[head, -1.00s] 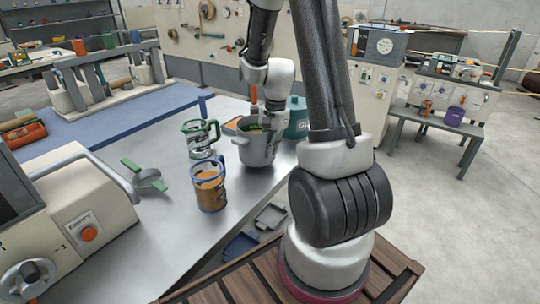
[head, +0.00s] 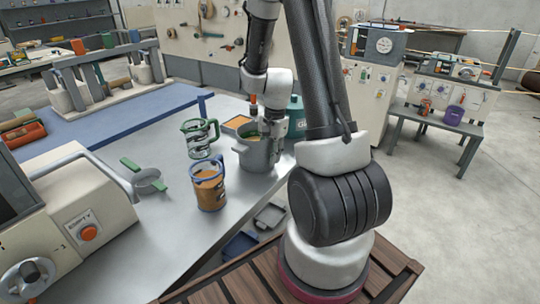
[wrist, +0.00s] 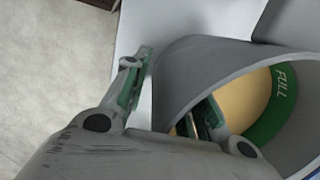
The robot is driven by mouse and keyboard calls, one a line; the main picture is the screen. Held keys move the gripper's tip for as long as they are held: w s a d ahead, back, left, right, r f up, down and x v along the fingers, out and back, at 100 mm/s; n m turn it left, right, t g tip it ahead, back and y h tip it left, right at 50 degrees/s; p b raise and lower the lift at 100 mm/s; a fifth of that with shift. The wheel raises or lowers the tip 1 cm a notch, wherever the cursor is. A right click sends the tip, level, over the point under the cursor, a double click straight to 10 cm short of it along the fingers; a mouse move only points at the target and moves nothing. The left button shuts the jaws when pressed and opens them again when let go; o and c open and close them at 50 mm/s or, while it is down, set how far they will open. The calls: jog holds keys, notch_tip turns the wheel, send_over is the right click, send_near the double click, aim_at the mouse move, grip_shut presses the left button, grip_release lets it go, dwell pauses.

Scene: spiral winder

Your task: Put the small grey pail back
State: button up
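The small grey pail (head: 254,157) stands upright on the metal table in the head view. In the wrist view its grey wall (wrist: 190,70) fills the right side. Inside it are a tan surface and a green band marked FULL. My gripper (head: 272,137) points down at the pail's right rim. In the wrist view, my gripper (wrist: 168,100) straddles the wall, one finger outside and one inside. The fingers are apart, with a visible gap between the outer finger and the wall. The inner fingertip is partly hidden by the wall.
A glass jug with a green handle (head: 200,139) and a blue-rimmed jug of brown contents (head: 209,188) stand left of the pail. A teal container (head: 296,124) is close behind my gripper. A green-handled strainer-like item (head: 147,181) lies farther left. Bare table shows in front.

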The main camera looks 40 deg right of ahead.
notch_tip(320, 180, up, 12)
jog(key=d, duration=0.2)
jog(key=s+a+r+n+t, duration=0.2)
jog(key=s+a+r+n, duration=0.2)
jog(key=s+r+n, duration=0.3)
jog(key=s+a+r+n+t+h, duration=0.1)
jog(key=s+a+r+n+t, duration=0.1)
jog(key=s+a+r+n, duration=0.2)
jog(key=s+r+n, duration=0.3)
jog(key=s, duration=0.4)
jog(key=shift+a, duration=0.35)
